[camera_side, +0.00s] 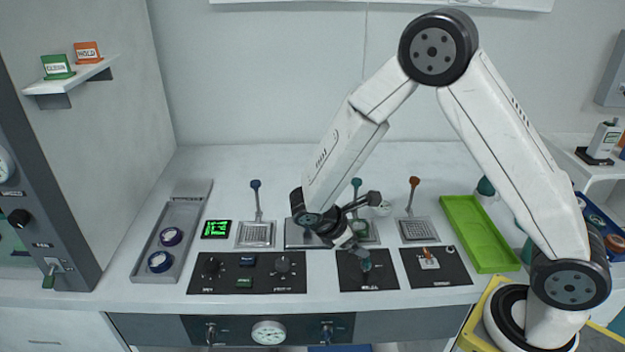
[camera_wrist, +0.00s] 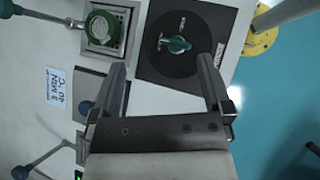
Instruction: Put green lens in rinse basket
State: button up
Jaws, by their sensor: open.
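A green-rimmed lens (camera_wrist: 101,28) sits inside a square metal basket (camera_wrist: 122,17) in the wrist view. This basket has a teal handle (camera_wrist: 8,8), which also shows in the side view (camera_side: 356,184). In the side view the basket is partly hidden behind my gripper. I cannot read a label that names it the rinse basket. My gripper (camera_side: 371,229) is open and empty above the bench, close in front of that basket. In the wrist view its fingers (camera_wrist: 161,72) are apart, over the edge of a black panel, with the basket beyond them to the left.
A teal knob (camera_wrist: 177,44) stands on the black panel (camera_wrist: 205,22) close by. Other baskets have a blue handle (camera_side: 256,186) and an orange handle (camera_side: 413,182). A grey tray (camera_side: 185,205) holds two dark-rimmed lenses. A bright green tray (camera_side: 480,235) lies at right.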

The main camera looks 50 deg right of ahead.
jog(key=s+a+r+m+t+y, duration=0.2)
jog(key=s+r+m+t+y, duration=0.2)
jog(key=s+r+m+y, duration=0.3)
jog(key=m, duration=0.5)
jog(key=shift+a+t+y, duration=0.4)
